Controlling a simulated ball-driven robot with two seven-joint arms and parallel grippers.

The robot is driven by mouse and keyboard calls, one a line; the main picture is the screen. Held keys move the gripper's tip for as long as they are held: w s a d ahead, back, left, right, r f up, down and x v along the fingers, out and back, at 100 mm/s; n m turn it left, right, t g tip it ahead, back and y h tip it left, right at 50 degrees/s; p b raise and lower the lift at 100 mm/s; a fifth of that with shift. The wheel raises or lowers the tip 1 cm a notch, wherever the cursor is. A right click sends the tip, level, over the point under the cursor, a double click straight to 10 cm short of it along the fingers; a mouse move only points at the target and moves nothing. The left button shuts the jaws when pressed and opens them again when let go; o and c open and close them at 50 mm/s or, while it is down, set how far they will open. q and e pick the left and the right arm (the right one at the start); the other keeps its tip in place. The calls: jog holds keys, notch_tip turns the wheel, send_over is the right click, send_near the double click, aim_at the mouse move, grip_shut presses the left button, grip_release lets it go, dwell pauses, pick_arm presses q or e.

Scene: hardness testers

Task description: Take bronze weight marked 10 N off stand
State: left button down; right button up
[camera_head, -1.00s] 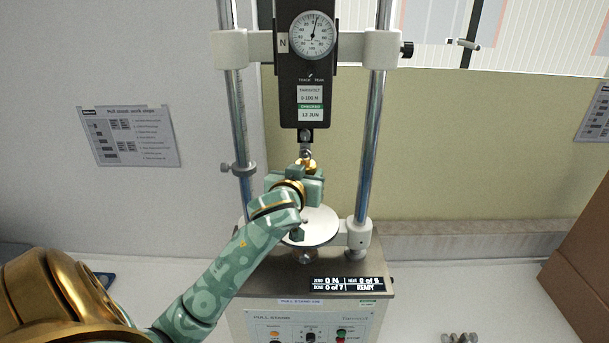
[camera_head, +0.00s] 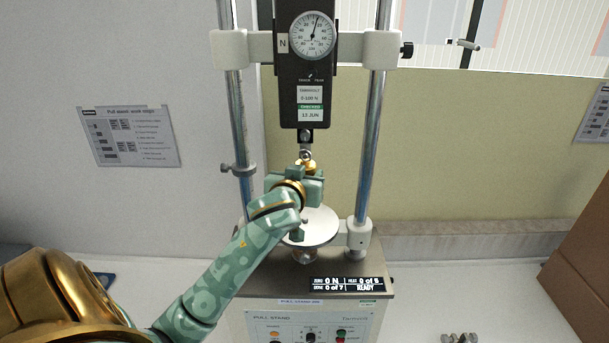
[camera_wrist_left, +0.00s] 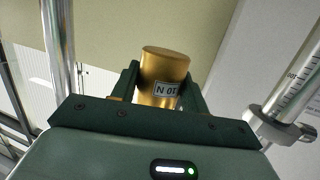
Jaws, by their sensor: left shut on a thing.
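The bronze weight marked 10 N (camera_wrist_left: 165,66) is a gold-coloured cylinder with a small label, which reads upside down in the left wrist view. My left gripper (camera_wrist_left: 168,90) is shut on it, one finger on each side. In the head view only the gold top of the weight (camera_head: 311,164) shows above my left gripper (camera_head: 300,180), just under the gauge's hook (camera_head: 306,153). I cannot tell whether the weight still touches the hook. The pull stand (camera_head: 371,140) has two upright columns and a force gauge (camera_head: 308,85). My right gripper is not in view.
A round white plate (camera_head: 322,226) lies below the gripper. The columns stand close on both sides, with a clamp (camera_head: 240,168) on the left one. A display (camera_head: 348,283) reads 0 N and READY. Small metal pieces (camera_head: 460,338) lie at the lower right, near a brown box (camera_head: 583,245).

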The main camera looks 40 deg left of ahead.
pick_arm(q)
jog(key=shift+r+p, duration=0.6)
jog(key=shift+p, duration=0.6)
dwell(1.1)
jog(key=shift+s+d+f+p, duration=0.1)
jog(key=shift+s+d+p, duration=0.05)
jog(key=shift+p, duration=0.15)
dwell(0.5)
jog(key=shift+s+d+p, duration=0.7)
jog(key=shift+s+p, duration=0.1)
jog(key=shift+p, duration=0.1)
dwell(1.1)
jog(key=shift+s+d+p, duration=0.4)
jog(key=shift+s+d, duration=0.4)
jog(key=shift+s, duration=0.15)
dwell(1.0)
jog(key=shift+s+d, duration=1.85)
jog(key=shift+s, duration=0.3)
